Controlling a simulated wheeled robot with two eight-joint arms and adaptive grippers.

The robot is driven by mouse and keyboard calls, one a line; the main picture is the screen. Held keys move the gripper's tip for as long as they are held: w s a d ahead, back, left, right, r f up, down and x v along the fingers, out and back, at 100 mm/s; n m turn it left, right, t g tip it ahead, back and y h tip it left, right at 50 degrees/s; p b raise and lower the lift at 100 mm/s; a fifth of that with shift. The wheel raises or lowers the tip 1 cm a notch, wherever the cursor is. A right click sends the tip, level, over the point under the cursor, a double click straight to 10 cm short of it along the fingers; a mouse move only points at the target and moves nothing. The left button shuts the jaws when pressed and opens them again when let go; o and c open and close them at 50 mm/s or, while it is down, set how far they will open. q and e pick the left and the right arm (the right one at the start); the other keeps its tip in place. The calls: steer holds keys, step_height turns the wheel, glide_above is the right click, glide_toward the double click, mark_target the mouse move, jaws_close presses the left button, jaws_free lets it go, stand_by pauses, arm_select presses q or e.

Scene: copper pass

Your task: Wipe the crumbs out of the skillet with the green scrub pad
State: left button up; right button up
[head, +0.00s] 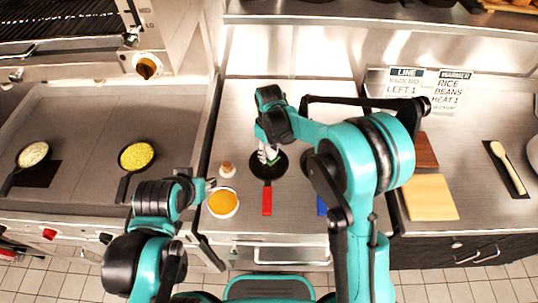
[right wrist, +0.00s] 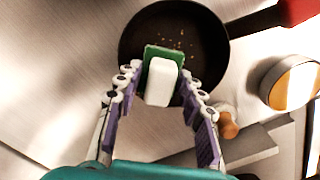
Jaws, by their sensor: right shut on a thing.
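The black skillet (head: 279,167) lies on the steel counter, its red handle (head: 267,202) pointing toward me. In the right wrist view the dark pan (right wrist: 205,30) holds small tan crumbs (right wrist: 180,38) beyond the pad. The scrub pad (right wrist: 163,78) is a white block with a green underside. My right gripper (right wrist: 160,100) is shut on it, a finger on each side, and holds it over the near part of the pan. Whether the pad touches the pan floor is unclear. My left gripper (head: 208,188) is beside the orange-filled bowl; its fingers are too small to read.
A white bowl of orange food (head: 223,203) and a small wooden-topped item (head: 227,169) stand left of the skillet. A blue handle (head: 321,206) lies to the right, partly behind my arm. Skillets with yellow food (head: 136,155) and pale food (head: 33,154) sit far left. A cutting board (head: 430,197) lies right.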

mark_target(269, 150)
steer(key=shift+s+r+p, duration=0.25)
steer(key=shift+r+p, duration=0.2)
steer(key=shift+r, duration=0.55)
steer(key=shift+w+r+p, duration=0.15)
steer(key=shift+r+p, duration=0.3)
steer(key=shift+r, duration=0.2)
steer(key=shift+r+p, duration=0.7)
steer(key=shift+r, duration=0.5)
steer(key=shift+d, duration=0.1)
